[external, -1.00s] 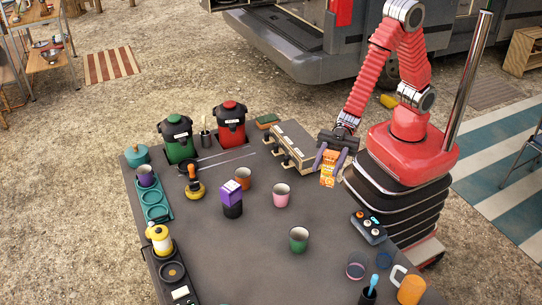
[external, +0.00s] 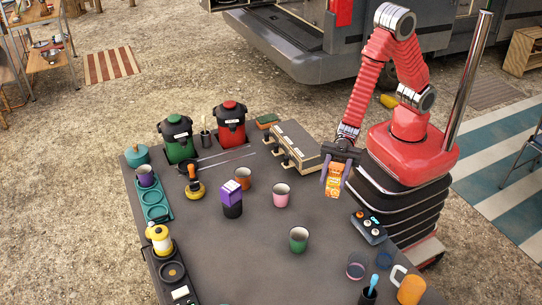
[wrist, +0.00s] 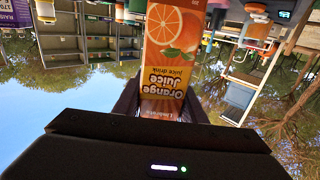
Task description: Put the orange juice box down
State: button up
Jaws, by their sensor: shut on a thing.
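The orange juice box (external: 333,182) is a small orange carton with pictures of oranges. My gripper (external: 337,172) is shut on it and holds it near the table's right edge, right of the tan case. I cannot tell whether the carton's bottom touches the table. In the wrist view the orange juice box (wrist: 172,60) fills the upper middle, its lettering upside down, between the fingers of my gripper (wrist: 160,102). The dark grey table (external: 255,255) lies below and to the left.
The tan case (external: 293,146) is left of my gripper. A pink cup (external: 281,196), a green cup (external: 299,239), an orange-brown cup (external: 244,178) and a purple-and-black carton (external: 231,198) stand mid-table. A dark control box (external: 368,227) sits at the right edge. The front middle is clear.

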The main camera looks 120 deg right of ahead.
aim_at(333, 187)
jog(key=shift+f, duration=0.7)
jog(key=shift+f, duration=2.1)
jog(key=o, duration=1.2)
jog(key=shift+f, duration=0.1)
